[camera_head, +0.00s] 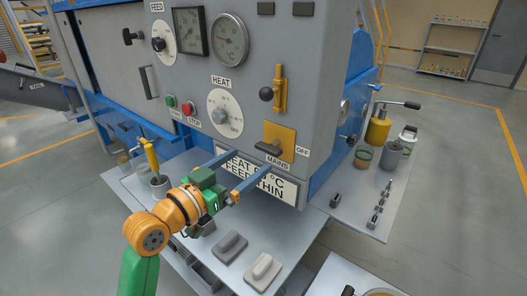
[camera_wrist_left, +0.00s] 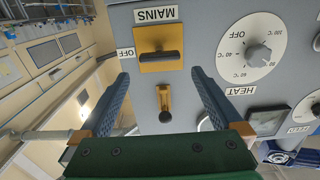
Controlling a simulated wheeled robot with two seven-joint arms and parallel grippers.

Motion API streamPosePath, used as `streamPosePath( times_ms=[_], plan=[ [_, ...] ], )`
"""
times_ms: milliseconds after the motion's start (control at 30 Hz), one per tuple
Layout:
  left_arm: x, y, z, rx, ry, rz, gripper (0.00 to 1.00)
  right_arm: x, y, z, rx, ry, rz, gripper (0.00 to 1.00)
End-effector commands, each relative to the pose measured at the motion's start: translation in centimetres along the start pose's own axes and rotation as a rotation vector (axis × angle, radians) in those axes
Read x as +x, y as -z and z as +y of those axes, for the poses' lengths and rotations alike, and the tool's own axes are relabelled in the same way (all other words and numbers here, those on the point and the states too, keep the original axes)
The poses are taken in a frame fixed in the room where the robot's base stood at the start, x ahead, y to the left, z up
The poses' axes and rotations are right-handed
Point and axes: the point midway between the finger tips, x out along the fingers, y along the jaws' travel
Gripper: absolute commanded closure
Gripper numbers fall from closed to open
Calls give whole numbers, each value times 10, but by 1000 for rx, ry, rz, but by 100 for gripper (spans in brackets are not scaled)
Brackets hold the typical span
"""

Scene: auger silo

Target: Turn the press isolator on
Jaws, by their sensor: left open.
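The MAINS isolator is a yellow plate (camera_head: 287,137) with a dark bar handle (camera_head: 270,148) low on the grey machine front. The handle lies roughly level across the plate. A MAINS label (camera_head: 277,162) is below it and an OFF label (camera_head: 302,151) is to its right. In the left wrist view, which is turned over, the dark handle (camera_wrist_left: 160,56) shows between and beyond the fingertips. My left gripper (camera_head: 253,160) is open and empty, with its blue fingers spread just in front of and below the isolator. Contact cannot be told. My right gripper is out of view.
Above is a brass lever with a black ball knob (camera_head: 266,94). The HEAT dial (camera_head: 224,113) and green and red buttons (camera_head: 188,108) are to the left. A sign (camera_head: 284,188) hangs below. Blocks (camera_head: 232,246) lie on the bench; cans (camera_head: 391,154) stand on the right shelf.

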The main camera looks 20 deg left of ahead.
Motion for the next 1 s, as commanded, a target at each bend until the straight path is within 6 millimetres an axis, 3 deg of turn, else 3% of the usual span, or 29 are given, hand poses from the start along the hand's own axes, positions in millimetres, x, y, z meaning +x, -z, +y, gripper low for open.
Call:
streamPosePath(
  times_ms=[300, 633, 900, 1000],
  plan=[
    [58, 3, 0, -5, 0, 1, 0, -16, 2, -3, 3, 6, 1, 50],
    [67, 0, 1, -1, 0, -2, 0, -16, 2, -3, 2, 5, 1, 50],
    [67, 0, 0, -1, 0, -2, 71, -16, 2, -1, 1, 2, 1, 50],
    [67, 0, 0, -3, 0, -2, 71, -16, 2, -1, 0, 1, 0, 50]
  ],
)
